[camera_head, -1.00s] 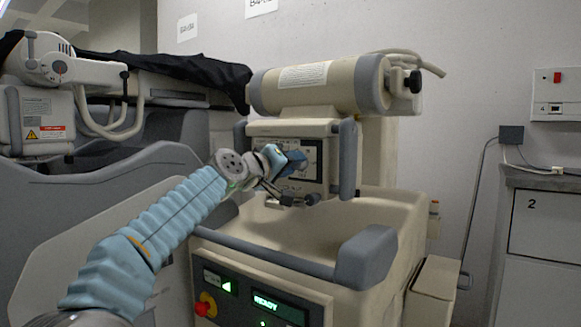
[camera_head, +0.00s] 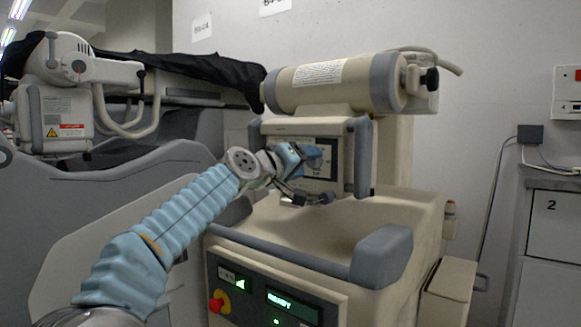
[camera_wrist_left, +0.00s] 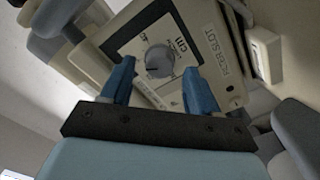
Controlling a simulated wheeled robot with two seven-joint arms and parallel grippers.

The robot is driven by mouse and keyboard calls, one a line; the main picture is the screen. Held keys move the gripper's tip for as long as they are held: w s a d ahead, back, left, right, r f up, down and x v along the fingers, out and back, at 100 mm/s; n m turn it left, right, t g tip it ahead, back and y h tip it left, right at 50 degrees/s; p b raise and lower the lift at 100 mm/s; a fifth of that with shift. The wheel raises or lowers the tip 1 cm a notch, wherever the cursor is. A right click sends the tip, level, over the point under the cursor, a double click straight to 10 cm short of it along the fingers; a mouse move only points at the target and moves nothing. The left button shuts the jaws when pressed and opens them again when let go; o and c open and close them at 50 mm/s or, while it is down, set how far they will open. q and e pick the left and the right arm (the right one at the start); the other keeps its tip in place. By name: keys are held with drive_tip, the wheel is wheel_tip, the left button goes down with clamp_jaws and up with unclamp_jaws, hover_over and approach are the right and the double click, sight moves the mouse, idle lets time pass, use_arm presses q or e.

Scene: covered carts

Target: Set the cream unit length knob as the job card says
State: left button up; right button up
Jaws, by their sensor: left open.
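The cream unit (camera_head: 335,215) stands in the middle of the head view, with a control panel (camera_head: 330,150) on its upright part. In the head view the left gripper (camera_head: 305,160) hides much of the panel. No job card can be made out. My right gripper is not seen.
A grey padded bar (camera_head: 381,257) crosses the unit's front. A red button (camera_head: 218,301) and a green-lit display (camera_head: 293,307) are below. A second machine (camera_head: 70,85) and dark cloth (camera_head: 190,75) are at left; a cabinet (camera_head: 550,235) is at right.

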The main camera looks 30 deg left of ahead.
use_arm(q)
drive_tip(key=s+a+b, duration=0.1)
drive_tip(key=s+b, duration=0.1)
drive_tip(key=s, duration=1.1)
drive_tip(key=shift+s, duration=0.1)
